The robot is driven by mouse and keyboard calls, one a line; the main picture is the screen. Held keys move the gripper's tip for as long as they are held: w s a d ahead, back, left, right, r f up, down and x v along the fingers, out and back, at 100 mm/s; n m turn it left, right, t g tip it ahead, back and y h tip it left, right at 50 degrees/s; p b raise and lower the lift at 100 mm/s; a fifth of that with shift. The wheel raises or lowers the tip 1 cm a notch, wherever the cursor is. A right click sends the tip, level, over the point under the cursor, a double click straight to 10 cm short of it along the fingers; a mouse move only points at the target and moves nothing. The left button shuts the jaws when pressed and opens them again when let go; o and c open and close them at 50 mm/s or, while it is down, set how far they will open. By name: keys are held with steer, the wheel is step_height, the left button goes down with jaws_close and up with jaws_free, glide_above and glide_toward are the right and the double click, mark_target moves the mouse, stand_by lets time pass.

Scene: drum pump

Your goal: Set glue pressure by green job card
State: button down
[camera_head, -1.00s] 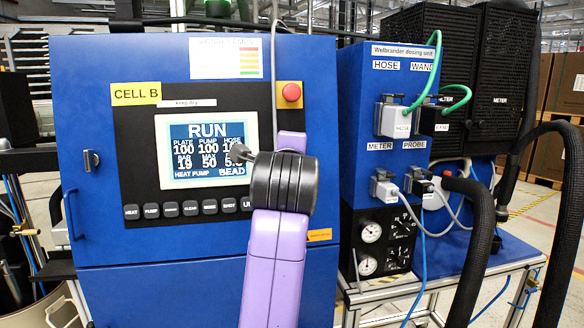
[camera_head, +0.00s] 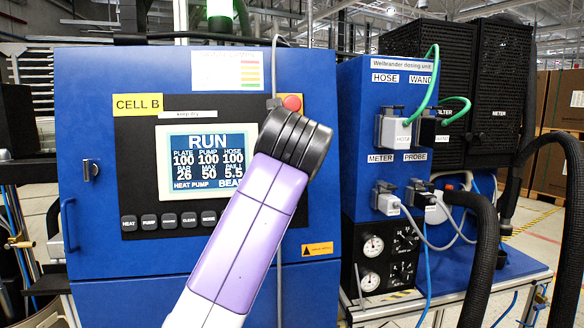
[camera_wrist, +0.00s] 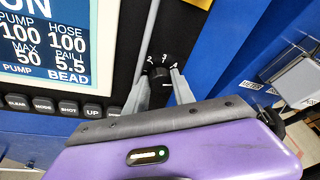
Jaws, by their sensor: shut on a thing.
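The screen (camera_head: 207,157) on the blue cabinet (camera_head: 110,80) reads RUN, with 100 for plate, pump and hose, BAR 26, MAX 50 and pail 5.5. A white card (camera_head: 227,70) with small print and red, yellow and green rows is fixed above it; its text is unreadable. In the wrist view, my gripper (camera_wrist: 161,82) is shut on a black knob (camera_wrist: 160,76), one finger on each side. Numbers 2, 3 and 4 show around the knob. In the head view, my purple arm hides the gripper and knob.
A row of buttons (camera_head: 148,222) runs under the screen. A red stop button (camera_head: 292,103) sits above my wrist, partly covered. The blue dosing unit (camera_head: 385,150) with plugs, cables and gauges (camera_head: 373,245) stands close at right. A black hose (camera_head: 477,240) hangs there.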

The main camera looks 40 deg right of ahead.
steer(key=shift+f+m+y, duration=0.15)
steer(key=shift+m+y, duration=0.15)
steer(key=shift+m, duration=0.7)
steer(key=c, duration=1.1)
jaws_free()
steer(key=shift+o, duration=0.2)
steer(key=v, duration=0.7)
steer(key=shift+s+a, duration=0.2)
steer(key=shift+s, duration=0.15)
